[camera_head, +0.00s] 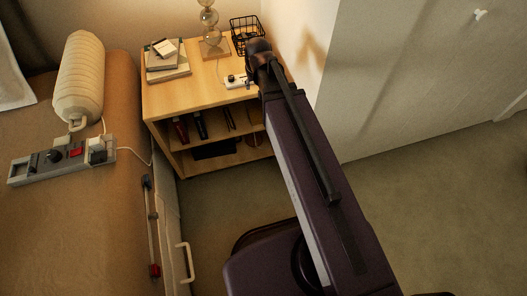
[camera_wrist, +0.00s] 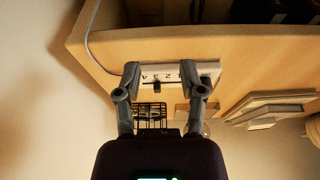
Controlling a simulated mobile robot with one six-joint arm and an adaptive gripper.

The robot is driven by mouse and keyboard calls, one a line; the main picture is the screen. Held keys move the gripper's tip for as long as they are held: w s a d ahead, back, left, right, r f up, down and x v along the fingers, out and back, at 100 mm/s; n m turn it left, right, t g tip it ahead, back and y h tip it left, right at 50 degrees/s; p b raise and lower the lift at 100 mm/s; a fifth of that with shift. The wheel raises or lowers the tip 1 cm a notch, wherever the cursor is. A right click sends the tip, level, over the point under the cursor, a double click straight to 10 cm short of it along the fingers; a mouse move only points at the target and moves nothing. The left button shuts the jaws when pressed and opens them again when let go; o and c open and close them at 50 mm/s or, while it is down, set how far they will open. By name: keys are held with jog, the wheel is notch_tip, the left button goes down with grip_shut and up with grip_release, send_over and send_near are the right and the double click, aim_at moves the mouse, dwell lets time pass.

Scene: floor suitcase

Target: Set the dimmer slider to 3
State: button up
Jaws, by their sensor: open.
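The dimmer is a small white box (camera_head: 236,81) at the front right edge of the wooden shelf unit's top. In the wrist view its white face (camera_wrist: 208,70) carries a row of numerals and a dark slot. A small black slider knob (camera_wrist: 157,87) sits in the slot near the middle numerals; the exact number it stands at is hard to read. My gripper (camera_wrist: 160,70) is open, with one finger on each side of the knob and apart from it, close to the dimmer's face. In the head view my gripper (camera_head: 250,84) is beside the dimmer, partly hidden by my arm.
The shelf unit (camera_head: 190,95) also bears stacked books (camera_head: 167,60), a glass-ball lamp (camera_head: 210,30) and a black wire basket (camera_head: 246,30). A bed or suitcase-like brown surface (camera_head: 100,200) with a grey switch panel (camera_head: 45,160) lies left. Carpet (camera_head: 430,190) is clear at right.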

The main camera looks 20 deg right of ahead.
jog(key=s+f+g+b, duration=0.1)
jog(key=s+f+b, duration=0.4)
jog(key=f+b, duration=0.6)
jog(key=s+f+g+b, duration=0.2)
jog(key=s+f+b, duration=0.4)
jog(key=f+b, duration=0.6)
jog(key=shift+s+f, duration=0.15)
jog(key=shift+f, duration=0.7)
jog(key=shift+a, duration=0.1)
jog(key=shift+r, duration=0.15)
notch_tip(320, 180, up, 51)
jog(key=p, duration=5)
jog(key=shift+f+p, duration=0.2)
jog(key=shift+p, duration=0.15)
